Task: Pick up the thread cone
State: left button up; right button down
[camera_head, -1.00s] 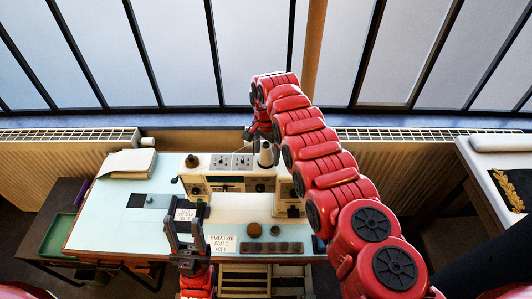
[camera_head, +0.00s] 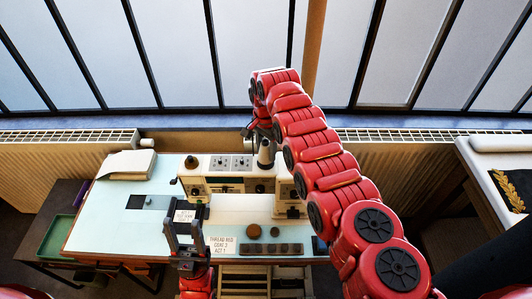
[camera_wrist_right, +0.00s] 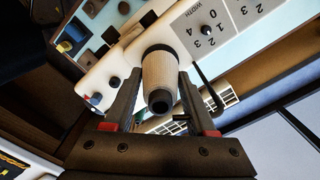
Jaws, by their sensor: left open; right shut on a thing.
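The thread cone (camera_head: 266,155) is pale with a dark tip and stands out at the top of the cream sewing machine (camera_head: 222,163). In the right wrist view the cone (camera_wrist_right: 160,68) lies between the two fingers of my right gripper (camera_wrist_right: 157,86), which is shut on it. Whether its base touches the machine is hard to tell. In the head view my right gripper (camera_head: 257,134) is partly hidden by my arm. My left gripper (camera_head: 186,227) is open and empty over the front of the table, beside a small white card.
The pale blue table (camera_head: 110,220) carries a folded cloth (camera_head: 127,164) at back left, a label card (camera_head: 222,244) and a dark strip of round items (camera_head: 271,249) in front. Radiators and windows stand behind. A side table with a dark garment (camera_head: 513,188) is at right.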

aim_at(266, 140)
notch_tip(266, 140, up, 8)
jog(key=b, duration=0.2)
jog(key=shift+f+b, duration=0.2)
jog(key=shift+b, duration=0.2)
jog(key=shift+r, duration=0.5)
